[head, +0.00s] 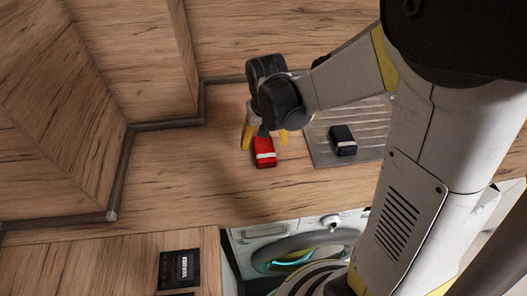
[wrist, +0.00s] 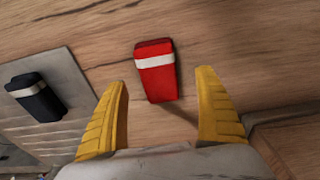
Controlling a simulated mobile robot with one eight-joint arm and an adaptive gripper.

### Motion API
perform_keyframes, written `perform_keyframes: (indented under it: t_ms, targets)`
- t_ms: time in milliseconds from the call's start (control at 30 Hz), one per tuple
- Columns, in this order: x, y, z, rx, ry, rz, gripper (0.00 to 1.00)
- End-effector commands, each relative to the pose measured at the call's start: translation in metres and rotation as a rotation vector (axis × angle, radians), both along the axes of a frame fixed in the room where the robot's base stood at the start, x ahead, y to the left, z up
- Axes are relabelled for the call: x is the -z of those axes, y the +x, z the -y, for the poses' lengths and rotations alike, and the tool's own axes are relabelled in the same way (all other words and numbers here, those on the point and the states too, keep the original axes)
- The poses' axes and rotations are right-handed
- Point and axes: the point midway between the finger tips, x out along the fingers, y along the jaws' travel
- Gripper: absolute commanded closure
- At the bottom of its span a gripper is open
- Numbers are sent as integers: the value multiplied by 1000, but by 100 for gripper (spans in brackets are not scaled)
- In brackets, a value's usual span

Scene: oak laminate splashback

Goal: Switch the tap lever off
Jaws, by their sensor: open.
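No tap or tap lever can be made out in either view; my arm covers much of the right side of the head view. My gripper (head: 265,137) points down over the wooden worktop (head: 190,170), with its yellow fingers apart and nothing held. A red box with a white band (head: 265,153) is just below the fingers. In the wrist view the red box (wrist: 155,84) appears in the gap between the open fingers, with room on both sides; I cannot tell how far below them it is.
A dark box with a pale band (head: 343,141) stands on a grey ribbed metal drainer (head: 325,157) right of the gripper. A washing machine (head: 290,245) is below the worktop's front edge. The worktop left of the gripper is clear.

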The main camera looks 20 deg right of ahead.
Motion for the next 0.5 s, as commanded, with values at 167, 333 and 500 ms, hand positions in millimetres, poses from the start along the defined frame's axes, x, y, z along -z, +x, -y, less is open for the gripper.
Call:
perform_keyframes:
  t_ms: [167, 333, 500]
  targets:
    - [28, 6, 4, 1, 0, 0, 19]
    - [48, 9, 4, 1, 0, 0, 19]
    - [47, 9, 4, 1, 0, 0, 19]
